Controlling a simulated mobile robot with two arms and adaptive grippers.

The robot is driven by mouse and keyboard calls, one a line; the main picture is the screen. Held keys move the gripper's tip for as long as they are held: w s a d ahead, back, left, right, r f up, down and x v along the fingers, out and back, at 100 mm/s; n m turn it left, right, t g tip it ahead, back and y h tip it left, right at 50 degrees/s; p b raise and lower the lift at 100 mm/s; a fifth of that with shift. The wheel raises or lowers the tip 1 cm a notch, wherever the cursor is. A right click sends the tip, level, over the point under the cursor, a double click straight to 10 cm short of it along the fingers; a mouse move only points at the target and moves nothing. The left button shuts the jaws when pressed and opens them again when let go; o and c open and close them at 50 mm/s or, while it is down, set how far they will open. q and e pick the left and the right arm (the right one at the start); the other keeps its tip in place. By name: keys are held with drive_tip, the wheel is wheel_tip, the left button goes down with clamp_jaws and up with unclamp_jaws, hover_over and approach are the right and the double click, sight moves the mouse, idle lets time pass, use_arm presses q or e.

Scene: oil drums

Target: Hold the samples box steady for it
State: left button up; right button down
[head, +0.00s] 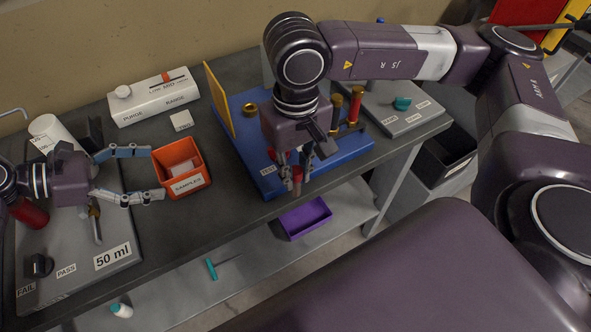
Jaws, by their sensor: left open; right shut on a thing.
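The samples box (186,187) is a small open orange box with a white "SAMPLES" label. It sits upright on the dark bench top, and something pale lies inside it. My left gripper (155,173) is open at the box's left side, one finger near its far left corner and one near its near left corner. Whether the fingers touch the box I cannot tell. My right gripper (297,180) points down over the front of a blue board (265,184) and is shut on a small reddish cylinder (297,173), partly hidden by the fingers.
Brass and red cylinders (354,106) stand on the blue board, with a yellow panel (219,99) at its left edge. A white purge box (154,98) is behind the samples box. A grey "50 ml" plate (85,250) lies at left. A purple tray (306,217) is on the lower shelf.

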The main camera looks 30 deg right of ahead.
sight(177, 169)
use_arm(q)
drive_tip(key=b+x, duration=0.1)
drive_tip(key=x, duration=0.1)
drive_tip(key=shift+d+f+b, duration=0.25)
drive_tip(key=shift+f+b, duration=0.1)
use_arm(e)
wheel_tip(177, 169, down, 3)
drive_tip(key=shift+r, duration=0.1)
use_arm(q)
drive_tip(key=shift+w+d+f+p, duration=0.1)
drive_tip(key=shift+d+f+p, duration=0.05)
drive_tip(key=shift+d+p, duration=0.9)
use_arm(e)
wheel_tip(177, 169, up, 2)
drive_tip(key=shift+w+r, duration=0.1)
drive_tip(key=shift+w, duration=0.05)
use_arm(q)
drive_tip(key=shift+d+f+p, duration=0.3)
drive_tip(key=shift+d, duration=0.1)
use_arm(e)
drive_tip(key=shift+r, duration=0.25)
use_arm(q)
drive_tip(key=shift+d+f, duration=0.15)
drive_tip(key=shift+f, duration=0.1)
drive_tip(key=shift+c, duration=0.6)
drive_tip(key=c, duration=0.6)
